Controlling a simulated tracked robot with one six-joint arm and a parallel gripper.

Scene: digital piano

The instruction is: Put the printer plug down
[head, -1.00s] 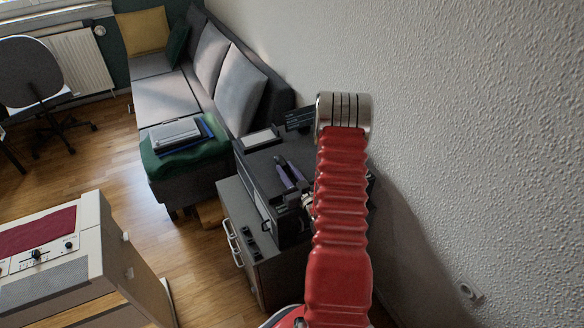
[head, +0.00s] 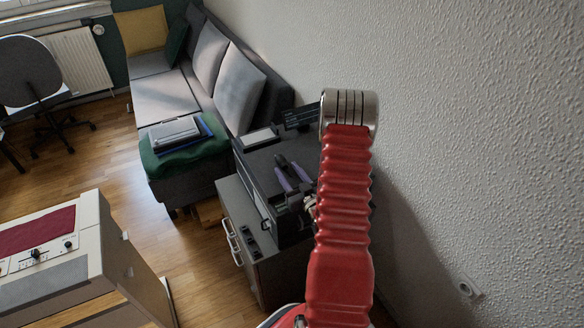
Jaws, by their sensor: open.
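My gripper (head: 287,161) is open, its two purple-grey dark-tipped fingers over the black printer (head: 262,170). My red ribbed arm hides part of the printer and the space to its right. I cannot make out the printer plug for certain. Small dark pieces (head: 250,241) lie on the grey cabinet top (head: 232,199) in front of the printer; I cannot tell whether one is the plug. No object shows clearly between the fingers.
A grey sofa (head: 165,97) with a green blanket (head: 180,160) and a laptop stands behind the cabinet. A wall socket (head: 468,288) is at the lower right on the white wall. A beige piano (head: 95,245) stands at the lower left. Wooden floor is open between them.

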